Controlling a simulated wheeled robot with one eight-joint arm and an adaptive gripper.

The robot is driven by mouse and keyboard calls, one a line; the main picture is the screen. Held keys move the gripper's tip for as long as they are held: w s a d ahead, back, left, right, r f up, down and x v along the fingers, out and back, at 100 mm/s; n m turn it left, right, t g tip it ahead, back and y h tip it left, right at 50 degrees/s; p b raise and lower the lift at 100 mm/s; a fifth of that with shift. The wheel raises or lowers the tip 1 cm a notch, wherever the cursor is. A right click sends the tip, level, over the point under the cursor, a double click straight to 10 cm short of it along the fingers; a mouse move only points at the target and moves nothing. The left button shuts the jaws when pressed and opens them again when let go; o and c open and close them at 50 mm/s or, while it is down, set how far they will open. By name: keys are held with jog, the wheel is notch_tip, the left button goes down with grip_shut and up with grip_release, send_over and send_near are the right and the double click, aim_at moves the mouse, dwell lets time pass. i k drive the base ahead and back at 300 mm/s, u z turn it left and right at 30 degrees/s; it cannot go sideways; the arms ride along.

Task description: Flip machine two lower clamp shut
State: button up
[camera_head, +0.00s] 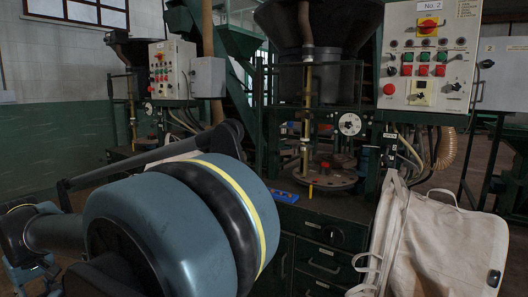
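Machine two shows in the head view, marked by the "No. 2" plate on its grey control panel (428,55). Its dark hopper (318,25) is above a round dark metal plate (325,178), with a white dial (349,124) between them. I cannot make out the lower clamp among the dark parts, nor whether it is open or shut. A cream bulk bag (440,245) with loops is at the lower right, in front of the machine. My gripper is not seen; large blue and black links of my arm fill the lower left and hide part of the scene.
A dark drawer cabinet (325,255) stands below the round plate, with a small blue item (285,196) on top. Another machine with a grey control box (172,68) stands at the back left. A corrugated hose (444,150) hangs beside machine two's panel.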

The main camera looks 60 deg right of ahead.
aim_at(279, 152)
jog(key=z, duration=0.05)
jog(key=i, duration=2.8)
jog(key=z, duration=4.15)
jog(key=i, duration=0.65)
jog(key=z, duration=0.05)
